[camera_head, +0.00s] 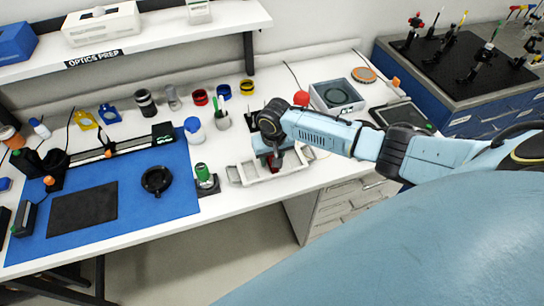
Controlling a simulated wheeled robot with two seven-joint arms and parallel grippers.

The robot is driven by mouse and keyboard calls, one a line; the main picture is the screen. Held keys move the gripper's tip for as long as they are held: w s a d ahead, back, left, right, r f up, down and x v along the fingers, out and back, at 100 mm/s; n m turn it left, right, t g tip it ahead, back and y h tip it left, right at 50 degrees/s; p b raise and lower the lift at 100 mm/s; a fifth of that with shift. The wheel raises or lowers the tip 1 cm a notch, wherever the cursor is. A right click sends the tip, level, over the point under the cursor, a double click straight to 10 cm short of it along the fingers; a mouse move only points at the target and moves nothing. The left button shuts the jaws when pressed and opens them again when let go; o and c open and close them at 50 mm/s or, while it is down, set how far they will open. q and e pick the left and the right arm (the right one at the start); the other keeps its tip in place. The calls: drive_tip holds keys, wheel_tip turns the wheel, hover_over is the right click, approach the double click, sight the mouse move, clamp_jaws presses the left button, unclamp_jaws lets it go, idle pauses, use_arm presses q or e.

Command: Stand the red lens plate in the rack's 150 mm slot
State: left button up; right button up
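My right arm reaches in from the right, and my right gripper (276,163) points down over a low white rack (249,176) near the table's front edge. The gripper and wrist cover the rack's middle, so the slots and any slot markings cannot be read. The fingers are too small and dark to tell whether they are open or shut. I cannot clearly make out the red lens plate; a trace of red shows by the fingers, but its shape is hidden. A yellow plate (83,120) and a blue plate (109,114) stand at the back left. My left gripper is not in view.
A round red object (301,98) lies behind my forearm, near a grey device (337,97). A blue mat (128,195) with a black ring (156,180) covers the left.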

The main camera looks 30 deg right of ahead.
drive_tip(key=r, duration=0.4)
drive_tip(key=s+r, duration=0.1)
drive_tip(key=r, duration=0.8)
drive_tip(key=shift+s+a+r, duration=0.15)
drive_tip(key=shift+s+a, duration=0.05)
drive_tip(key=shift+s, duration=0.1)
